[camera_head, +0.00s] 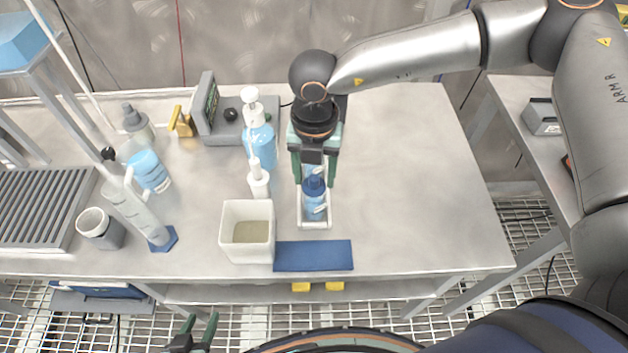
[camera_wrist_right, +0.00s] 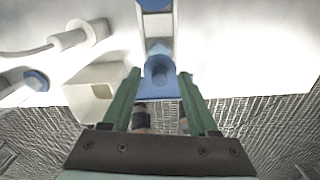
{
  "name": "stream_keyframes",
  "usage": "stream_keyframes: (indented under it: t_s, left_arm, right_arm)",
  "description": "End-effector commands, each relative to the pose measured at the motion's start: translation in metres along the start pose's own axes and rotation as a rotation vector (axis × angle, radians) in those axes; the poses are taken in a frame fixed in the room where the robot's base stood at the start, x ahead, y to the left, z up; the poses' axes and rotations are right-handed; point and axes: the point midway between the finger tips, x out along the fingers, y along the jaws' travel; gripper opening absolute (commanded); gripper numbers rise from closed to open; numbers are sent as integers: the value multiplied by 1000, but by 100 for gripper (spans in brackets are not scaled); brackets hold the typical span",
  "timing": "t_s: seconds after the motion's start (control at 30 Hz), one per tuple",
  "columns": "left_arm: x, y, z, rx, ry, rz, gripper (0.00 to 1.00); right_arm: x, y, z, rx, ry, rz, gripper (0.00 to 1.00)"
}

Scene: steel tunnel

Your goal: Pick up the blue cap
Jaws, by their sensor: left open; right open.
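The blue cap (camera_head: 314,186) sits on top of a small blue bottle (camera_head: 315,207), which stands in a narrow white tray (camera_head: 326,222) on the bench. My right gripper (camera_head: 313,178) points down over it, open, with a green finger on either side of the cap. In the right wrist view the blue cap (camera_wrist_right: 158,70) shows between the open fingertips (camera_wrist_right: 160,76); I see no clear contact. My left gripper (camera_head: 202,320) is open and empty at the bottom edge, below the bench front.
A white square container (camera_head: 232,250) and a blue mat (camera_head: 313,256) lie close in front. Pump bottles (camera_head: 260,140) stand left of my right gripper, with a grey instrument (camera_head: 215,125) behind. The bench's right side is clear.

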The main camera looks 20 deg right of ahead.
Motion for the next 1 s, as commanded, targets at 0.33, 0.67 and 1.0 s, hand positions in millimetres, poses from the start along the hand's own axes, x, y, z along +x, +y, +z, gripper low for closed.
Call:
stream_keyframes:
  t_s: [0.33, 0.67, 1.0]
  left_arm:
    - [0, 0, 0, 0, 0, 0, 50]
    - [0, 0, 0, 0, 0, 0, 50]
    - [0, 0, 0, 0, -1, 0, 50]
  right_arm:
    - [3, 0, 0, 0, -1, 2, 51]
    - [3, 0, 0, 0, -1, 1, 13]
    - [3, 0, 0, 1, -1, 1, 0]
